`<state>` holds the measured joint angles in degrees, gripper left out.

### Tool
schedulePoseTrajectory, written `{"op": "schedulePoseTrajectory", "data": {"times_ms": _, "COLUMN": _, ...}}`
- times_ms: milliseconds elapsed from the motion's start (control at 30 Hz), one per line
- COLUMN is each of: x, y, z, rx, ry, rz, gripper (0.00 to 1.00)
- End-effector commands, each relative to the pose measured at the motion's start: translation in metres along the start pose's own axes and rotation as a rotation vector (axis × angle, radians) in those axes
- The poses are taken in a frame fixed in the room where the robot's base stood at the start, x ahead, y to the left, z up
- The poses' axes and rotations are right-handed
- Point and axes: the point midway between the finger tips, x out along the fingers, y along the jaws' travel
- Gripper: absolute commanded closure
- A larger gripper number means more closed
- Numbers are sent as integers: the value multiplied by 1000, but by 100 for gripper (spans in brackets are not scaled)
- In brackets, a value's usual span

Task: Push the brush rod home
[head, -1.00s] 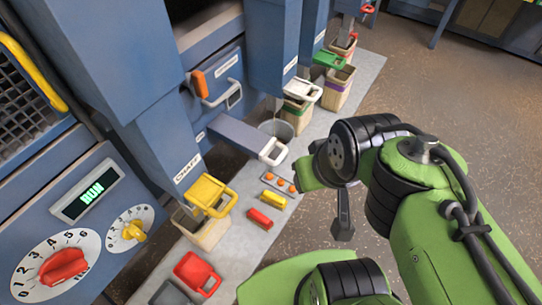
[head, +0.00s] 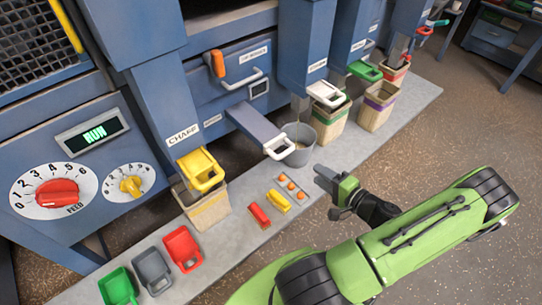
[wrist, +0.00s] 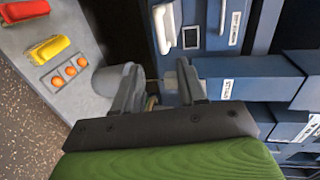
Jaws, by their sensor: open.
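An orange grip (head: 218,63) stands out from the blue machine panel, beside a pale bent handle (head: 245,80). The small label there is too blurred to read surely, so I cannot tell for certain that this grip is the brush rod. My gripper (head: 326,183) is open and empty in the head view, well to the right of and below the grip, above the grey platform's edge. In the wrist view, my gripper (wrist: 158,90) has its fingers apart. A grey bucket (wrist: 108,80) and a blue chute (wrist: 255,80) lie beyond them.
The blue chute with a white end handle (head: 278,147) juts out between my gripper and the panel. The grey bucket (head: 299,143) stands below it. Yellow (head: 279,201) and red (head: 259,215) blocks lie on the platform (head: 225,245). Floor at the right is open.

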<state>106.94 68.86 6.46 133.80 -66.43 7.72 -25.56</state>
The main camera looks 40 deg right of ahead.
Motion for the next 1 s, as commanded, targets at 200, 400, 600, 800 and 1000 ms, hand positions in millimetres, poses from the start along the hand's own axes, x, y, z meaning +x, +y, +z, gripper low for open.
{"op": "schedulePoseTrajectory", "data": {"times_ms": 200, "x": 29, "y": 1, "z": 0, "rx": 4, "ry": 3, "rz": -7, "gripper": 59}}
{"op": "schedulePoseTrajectory", "data": {"times_ms": 400, "x": 80, "y": 1, "z": 0, "rx": 3, "ry": 0, "rz": -6, "gripper": 59}}
{"op": "schedulePoseTrajectory", "data": {"times_ms": 600, "x": 128, "y": 1, "z": 0, "rx": 2, "ry": 1, "rz": -5, "gripper": 59}}
{"op": "schedulePoseTrajectory", "data": {"times_ms": 800, "x": 154, "y": 0, "z": -1, "rx": 4, "ry": 4, "rz": -3, "gripper": 59}}
{"op": "schedulePoseTrajectory", "data": {"times_ms": 1000, "x": 157, "y": 0, "z": -1, "rx": 5, "ry": 5, "rz": -3, "gripper": 59}}
